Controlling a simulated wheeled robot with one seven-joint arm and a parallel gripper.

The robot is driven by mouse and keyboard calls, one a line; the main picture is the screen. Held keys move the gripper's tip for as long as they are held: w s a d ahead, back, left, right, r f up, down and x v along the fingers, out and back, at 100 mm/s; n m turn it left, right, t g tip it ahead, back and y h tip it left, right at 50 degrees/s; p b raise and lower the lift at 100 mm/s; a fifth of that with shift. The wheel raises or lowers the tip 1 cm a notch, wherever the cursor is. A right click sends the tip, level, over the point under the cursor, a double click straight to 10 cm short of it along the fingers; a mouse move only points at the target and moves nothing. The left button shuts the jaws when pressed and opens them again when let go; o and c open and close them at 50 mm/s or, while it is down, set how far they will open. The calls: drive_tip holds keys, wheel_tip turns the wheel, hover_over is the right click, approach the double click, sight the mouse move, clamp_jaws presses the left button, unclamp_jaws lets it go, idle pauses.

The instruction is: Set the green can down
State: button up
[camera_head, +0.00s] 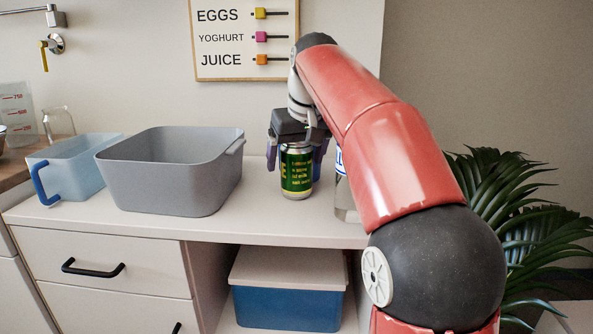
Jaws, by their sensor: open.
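The green can (297,172) stands upright on the pale counter (262,222), right of the grey tub. It has yellow print on its label and a silver rim. My gripper (297,165) comes down over it from above, with one finger on each side of the can. The jaws are open, and a small gap shows at the left finger. The can's top is partly hidden under the gripper body.
A grey tub (168,180) and a light blue container (75,165) with a blue handle stand to the left. Plant leaves (510,200) are at far right. The counter's front strip is clear.

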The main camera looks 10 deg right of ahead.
drive_tip(key=c, duration=1.4)
drive_tip(key=shift+r, duration=0.1)
drive_tip(key=shift+c, duration=0.2)
